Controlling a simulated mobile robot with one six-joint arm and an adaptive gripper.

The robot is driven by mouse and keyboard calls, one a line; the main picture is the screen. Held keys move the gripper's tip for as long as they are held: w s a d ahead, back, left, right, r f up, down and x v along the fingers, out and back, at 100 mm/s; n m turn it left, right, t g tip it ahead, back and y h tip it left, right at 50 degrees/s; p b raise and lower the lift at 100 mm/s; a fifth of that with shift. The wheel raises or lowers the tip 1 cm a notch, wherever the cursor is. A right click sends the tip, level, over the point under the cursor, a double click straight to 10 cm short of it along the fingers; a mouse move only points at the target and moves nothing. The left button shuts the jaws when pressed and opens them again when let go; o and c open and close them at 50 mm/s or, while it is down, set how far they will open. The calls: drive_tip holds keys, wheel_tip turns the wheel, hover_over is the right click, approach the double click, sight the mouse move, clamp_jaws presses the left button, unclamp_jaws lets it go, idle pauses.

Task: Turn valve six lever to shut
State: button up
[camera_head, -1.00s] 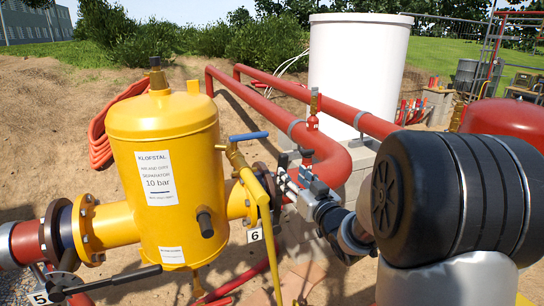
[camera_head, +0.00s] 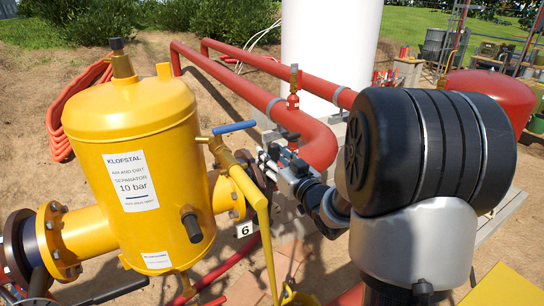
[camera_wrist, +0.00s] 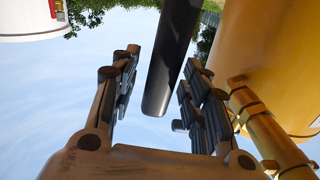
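The number 6 tag (camera_head: 244,229) hangs under the pipe joint right of the yellow separator. My gripper (camera_head: 277,163) is at this joint in the head view, small and partly lost against the red pipe. In the wrist view my gripper (camera_wrist: 162,62) is open, with its two padded fingers apart. A long dark bar (camera_wrist: 172,60), which looks like the valve six lever, reaches down between the fingers, with its rounded end near the palm. A gap shows on its left; contact on the right is unclear. The lever's valve body is hidden in the head view.
The yellow separator (camera_head: 140,175) stands close left of my gripper. A yellow pipe with a blue-handled lever (camera_head: 234,127) rises beside it. A black lever (camera_head: 112,292) is at lower left.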

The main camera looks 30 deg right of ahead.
clamp_jaws()
idle(0.3)
drive_tip(key=shift+a, duration=0.1)
idle(0.5)
